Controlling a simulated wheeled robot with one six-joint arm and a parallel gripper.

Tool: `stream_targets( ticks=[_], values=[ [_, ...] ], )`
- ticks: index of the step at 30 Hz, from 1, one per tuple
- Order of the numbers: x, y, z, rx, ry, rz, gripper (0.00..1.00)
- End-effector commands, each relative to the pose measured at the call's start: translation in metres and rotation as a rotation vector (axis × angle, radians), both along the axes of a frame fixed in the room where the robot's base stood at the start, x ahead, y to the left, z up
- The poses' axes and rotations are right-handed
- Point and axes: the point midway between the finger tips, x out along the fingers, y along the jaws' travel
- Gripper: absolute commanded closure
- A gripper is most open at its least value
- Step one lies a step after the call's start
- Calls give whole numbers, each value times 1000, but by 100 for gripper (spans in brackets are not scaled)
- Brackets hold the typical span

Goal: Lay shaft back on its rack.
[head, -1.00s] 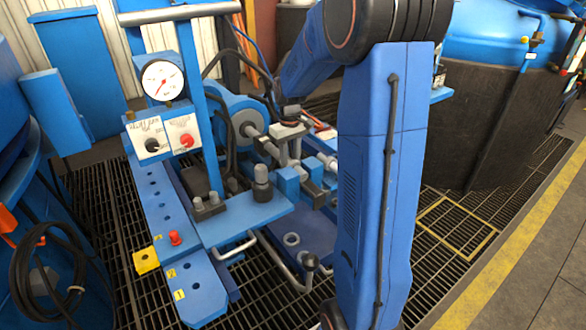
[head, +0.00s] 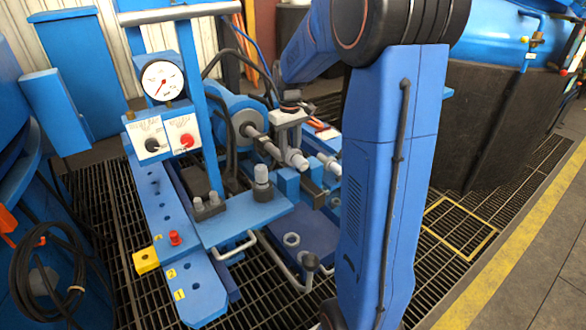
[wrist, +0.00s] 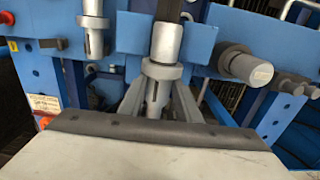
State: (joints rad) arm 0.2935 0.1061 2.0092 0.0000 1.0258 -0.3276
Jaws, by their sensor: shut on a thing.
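The shaft (wrist: 165,45) is a grey stepped cylinder with a wider collar and a slotted end. In the wrist view it lies between the two fingers of my gripper (wrist: 158,104), which is shut on it near the collar. In the head view my gripper (head: 290,128) is above the blue bench, with the shaft's pale end (head: 297,159) below it. I cannot tell which part is the rack, or whether the shaft touches the blocks. My arm hides part of this area.
A similar grey shaft (wrist: 95,40) is at the left of the wrist view, and a thick grey cylinder (wrist: 245,66) at the right. A gauge (head: 162,80) and a blue upright (head: 207,120) stand to the left. A bent lever (head: 300,272) projects in front.

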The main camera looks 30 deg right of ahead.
Motion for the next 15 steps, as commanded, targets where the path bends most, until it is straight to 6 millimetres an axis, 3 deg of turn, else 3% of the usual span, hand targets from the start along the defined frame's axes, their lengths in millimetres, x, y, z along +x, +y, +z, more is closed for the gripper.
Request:
stream_targets(
  ticks=[15],
  values=[
    [0,0,27,-1,-2,0,100]
  ],
)
